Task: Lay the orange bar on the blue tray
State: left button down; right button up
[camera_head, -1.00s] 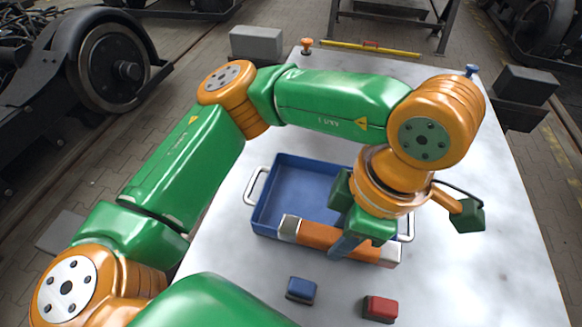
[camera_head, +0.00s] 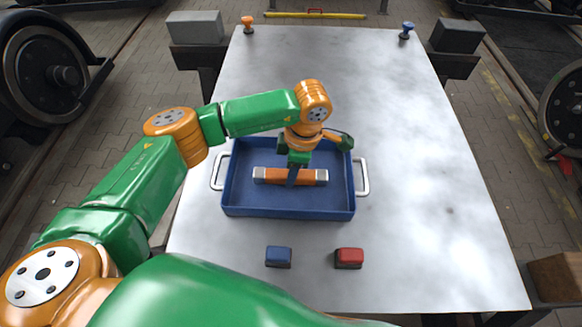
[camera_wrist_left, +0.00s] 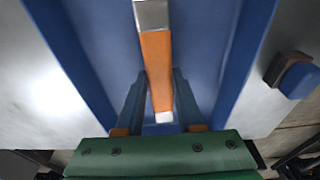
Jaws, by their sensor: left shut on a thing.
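The orange bar (camera_head: 273,175) has silvery end caps and lies across the inside of the blue tray (camera_head: 290,212) in the head view. My left gripper (camera_head: 293,182) is shut on the bar near its middle, reaching down from above. In the left wrist view the bar (camera_wrist_left: 157,70) runs between the two blue fingers of my left gripper (camera_wrist_left: 158,100), with the tray floor (camera_wrist_left: 205,50) behind it. I cannot tell whether the bar touches the tray floor. My right gripper is not in view.
A blue block (camera_head: 278,257) and a red block (camera_head: 349,258) sit on the pale table (camera_head: 420,200) in front of the tray. An orange knob (camera_head: 247,23) and a blue knob (camera_head: 406,30) stand at the far corners. The table right of the tray is clear.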

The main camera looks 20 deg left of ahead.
pick_arm(q)
jog(key=shift+f, duration=0.2)
jog(key=c, duration=0.5)
grip_release()
jog(key=shift+r, duration=0.1)
jog(key=shift+r, duration=0.1)
jog(key=shift+r, duration=0.2)
jog(key=r, duration=0.4)
jog(key=d+r+b, duration=0.1)
jog(key=r, duration=0.6)
jog(key=shift+w+d+r+b, duration=0.25)
jog(key=shift+d+r+b, duration=0.05)
jog(key=shift+d, duration=0.1)
jog(key=shift+f, duration=0.1)
